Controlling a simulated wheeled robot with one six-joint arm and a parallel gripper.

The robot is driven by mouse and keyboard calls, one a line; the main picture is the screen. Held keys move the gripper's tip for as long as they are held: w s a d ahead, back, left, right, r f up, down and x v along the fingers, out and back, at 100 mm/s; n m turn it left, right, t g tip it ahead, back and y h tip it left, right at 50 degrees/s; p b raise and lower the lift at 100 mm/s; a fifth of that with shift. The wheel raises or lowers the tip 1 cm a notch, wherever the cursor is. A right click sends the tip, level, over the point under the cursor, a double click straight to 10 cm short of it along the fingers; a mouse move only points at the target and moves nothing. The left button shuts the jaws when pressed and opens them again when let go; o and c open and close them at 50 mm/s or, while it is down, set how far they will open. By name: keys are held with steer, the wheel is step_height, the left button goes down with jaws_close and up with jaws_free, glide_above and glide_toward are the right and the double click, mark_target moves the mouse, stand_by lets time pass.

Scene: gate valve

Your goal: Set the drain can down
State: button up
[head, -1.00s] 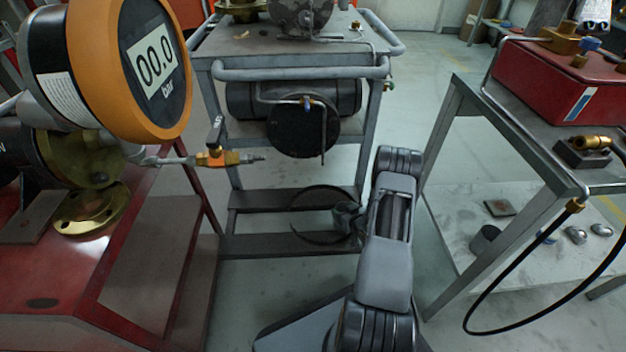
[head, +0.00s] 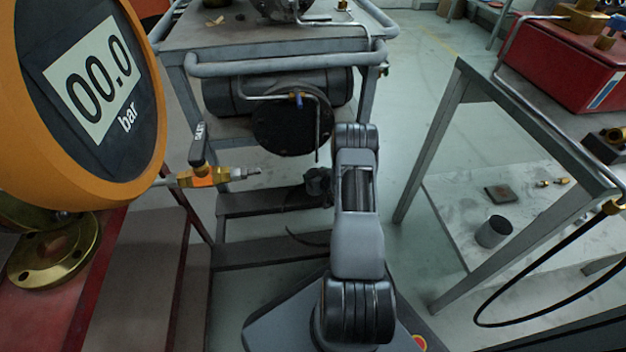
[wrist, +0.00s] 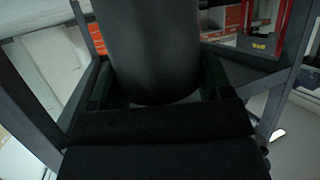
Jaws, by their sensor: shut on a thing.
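In the wrist view a dark grey cylinder, which I take for the drain can (wrist: 155,45), stands between the two fingers of my gripper (wrist: 156,82). The fingers are shut on its sides. Its far end runs out of the top of the picture. In the head view my gripper (head: 318,182) is a small dark shape left of my forearm, in front of the cart's lower part. The held can cannot be made out there.
A cart with a dark tank (head: 290,115) stands ahead. A valve with a black lever (head: 203,172) and a large gauge (head: 92,85) are close on the left. At right, a bench's low shelf (head: 450,205) holds a small grey can (head: 494,231); a hose (head: 520,315) hangs there.

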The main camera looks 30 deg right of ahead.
steer(key=shift+f+b, duration=0.95)
steer(key=shift+f, duration=0.75)
steer(key=shift+f, duration=0.1)
steer(key=o, duration=1.3)
steer(key=shift+c, duration=0.2)
steer(key=p+v, duration=0.5)
steer(key=v, duration=0.7)
